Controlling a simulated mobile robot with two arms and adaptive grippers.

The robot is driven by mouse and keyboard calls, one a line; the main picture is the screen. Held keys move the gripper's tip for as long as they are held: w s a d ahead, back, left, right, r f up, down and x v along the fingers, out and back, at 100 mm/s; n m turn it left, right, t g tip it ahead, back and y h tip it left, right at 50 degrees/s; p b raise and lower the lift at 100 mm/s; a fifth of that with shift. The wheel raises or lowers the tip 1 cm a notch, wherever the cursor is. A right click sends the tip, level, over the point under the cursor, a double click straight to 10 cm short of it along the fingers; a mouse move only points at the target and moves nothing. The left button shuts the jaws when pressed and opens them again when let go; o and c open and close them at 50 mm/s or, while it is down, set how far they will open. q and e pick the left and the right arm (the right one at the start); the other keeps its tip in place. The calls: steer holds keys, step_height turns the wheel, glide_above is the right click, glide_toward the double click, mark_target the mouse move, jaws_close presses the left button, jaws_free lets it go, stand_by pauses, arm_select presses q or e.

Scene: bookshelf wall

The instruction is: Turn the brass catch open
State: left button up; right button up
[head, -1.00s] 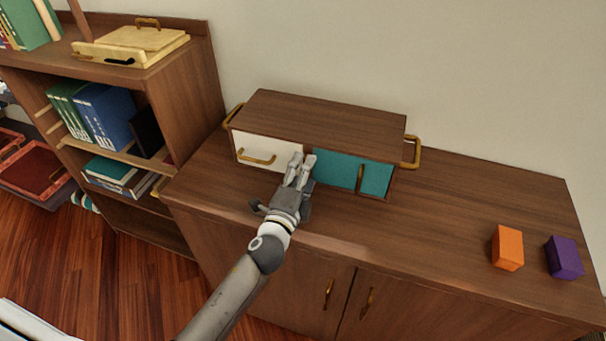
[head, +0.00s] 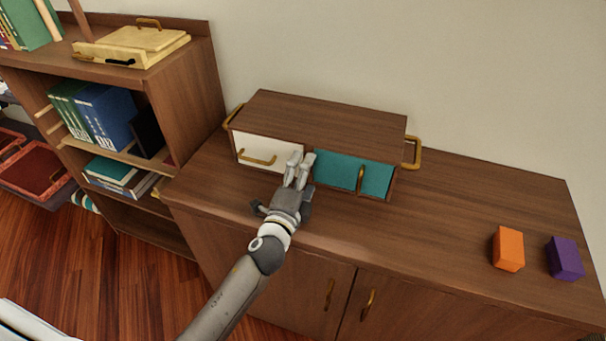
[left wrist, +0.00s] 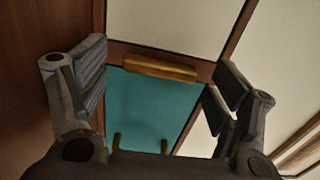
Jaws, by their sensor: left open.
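The cabinet box (head: 320,122) lies on the wooden sideboard, with a white front at left and a teal door (head: 335,172) at right. In the left wrist view the brass catch (left wrist: 160,67) is a short bar. It lies along the divider between the white front and the teal door (left wrist: 150,105), at the door's edge. My left gripper (head: 300,158) is open in front of the divider. It hides the catch in the head view. In the left wrist view its fingers (left wrist: 163,78) stand either side of the catch, with gaps. My right gripper is not in view.
The teal door has a brass handle (head: 360,179); the white front has another (head: 257,159). Side handles stick out, one at right (head: 413,153). An orange block (head: 508,248) and a purple block (head: 564,258) stand at right. The sideboard top between is clear.

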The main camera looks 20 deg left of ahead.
arm_select(q)
steer(key=shift+s, duration=0.1)
steer(key=s, duration=1.2)
steer(key=shift+a, duration=0.1)
